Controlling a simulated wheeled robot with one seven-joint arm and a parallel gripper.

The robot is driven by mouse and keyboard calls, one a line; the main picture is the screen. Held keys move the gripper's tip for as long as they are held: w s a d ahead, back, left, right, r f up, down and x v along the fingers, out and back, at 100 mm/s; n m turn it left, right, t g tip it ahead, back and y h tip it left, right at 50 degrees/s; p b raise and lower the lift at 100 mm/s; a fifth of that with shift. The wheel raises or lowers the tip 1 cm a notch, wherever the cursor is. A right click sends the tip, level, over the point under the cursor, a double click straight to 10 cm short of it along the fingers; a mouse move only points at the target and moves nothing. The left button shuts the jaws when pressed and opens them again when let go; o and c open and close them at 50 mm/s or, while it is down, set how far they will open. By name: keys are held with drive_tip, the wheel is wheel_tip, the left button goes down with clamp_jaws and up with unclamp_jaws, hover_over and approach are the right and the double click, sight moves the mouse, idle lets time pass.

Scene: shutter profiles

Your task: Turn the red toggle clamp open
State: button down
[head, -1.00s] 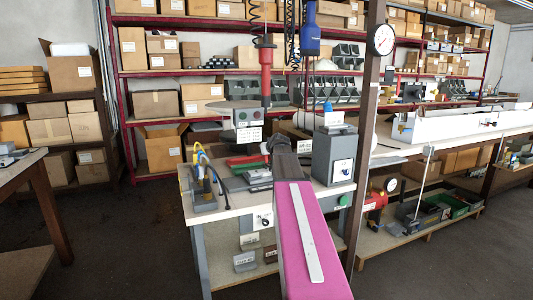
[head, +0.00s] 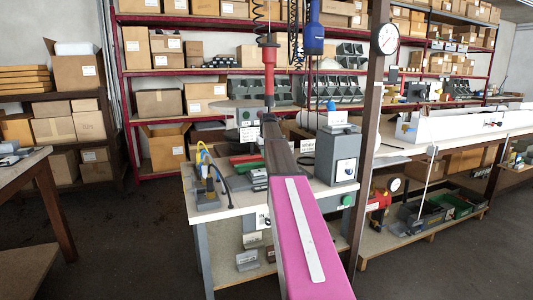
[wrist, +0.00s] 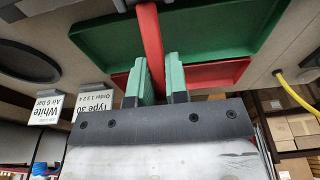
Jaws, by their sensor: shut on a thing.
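In the wrist view, the red bar (wrist: 149,32), which I take to be the toggle clamp's handle, runs from the top edge down between my fingers. My gripper (wrist: 156,70) has green fingertips on either side of this bar and is shut on it. The clamp's base and pivot are not clear in this view. In the head view, my arm's dark far end (head: 270,124) stands over the bench, and the fingers and the clamp handle are hidden there.
A green tray (wrist: 215,30) and a red tray (wrist: 220,73) lie behind the bar. Label cards (wrist: 92,102) stand to the left. On the bench (head: 228,206) are a grey box (head: 336,155) and a fixture with yellow and blue hoses (head: 207,180). A red tool (head: 269,75) hangs above.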

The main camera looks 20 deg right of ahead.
drive_tip(key=shift+w+f+g, duration=0.2)
drive_tip(key=shift+f+g, duration=0.15)
drive_tip(key=shift+g, duration=0.35)
drive_tip(key=shift+w+f+g, duration=0.2)
drive_tip(key=shift+f+g, duration=0.15)
drive_tip(key=shift+g, duration=0.35)
drive_tip(key=shift+f, duration=0.1)
drive_tip(key=c, duration=1.1)
unclamp_jaws()
